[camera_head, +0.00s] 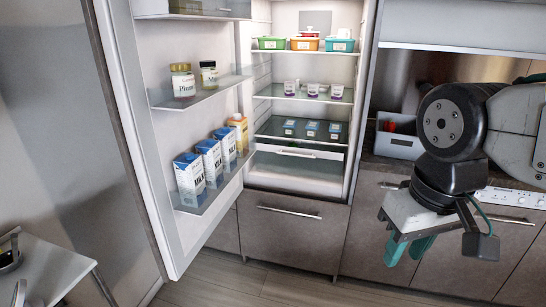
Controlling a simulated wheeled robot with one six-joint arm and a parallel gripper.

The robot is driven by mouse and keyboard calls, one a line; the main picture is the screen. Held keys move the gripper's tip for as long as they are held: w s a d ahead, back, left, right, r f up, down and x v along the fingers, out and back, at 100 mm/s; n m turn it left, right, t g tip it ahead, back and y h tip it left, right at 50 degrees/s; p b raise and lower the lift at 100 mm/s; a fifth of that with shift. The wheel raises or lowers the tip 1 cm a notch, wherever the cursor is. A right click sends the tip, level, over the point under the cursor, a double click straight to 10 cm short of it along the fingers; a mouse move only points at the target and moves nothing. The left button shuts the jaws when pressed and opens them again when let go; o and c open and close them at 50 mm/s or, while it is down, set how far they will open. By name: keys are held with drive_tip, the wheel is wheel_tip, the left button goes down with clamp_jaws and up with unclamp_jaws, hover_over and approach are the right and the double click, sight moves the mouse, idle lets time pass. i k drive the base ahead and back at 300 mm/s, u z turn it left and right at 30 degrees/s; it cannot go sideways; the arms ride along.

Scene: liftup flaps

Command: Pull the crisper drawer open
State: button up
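The crisper drawer (297,171) is at the bottom of the open fridge's inside, below the lowest glass shelf. It has a pale front and a thin handle (295,154) near its top edge, and it looks closed. My gripper (404,256) hangs at the right, outside the fridge and in front of the lower cabinets, well apart from the drawer. Its two teal fingers point down with a gap between them and nothing held.
The fridge door (137,130) stands wide open at the left, with jars and milk cartons (189,178) on its shelves. Food containers (304,44) and cups fill the upper shelves. A grey cabinet front (288,232) lies below the fridge. The floor before it is clear.

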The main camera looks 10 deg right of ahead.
sight(282, 150)
drive_tip(key=u, duration=0.2)
drive_tip(key=i, duration=1.15)
drive_tip(key=z, duration=0.55)
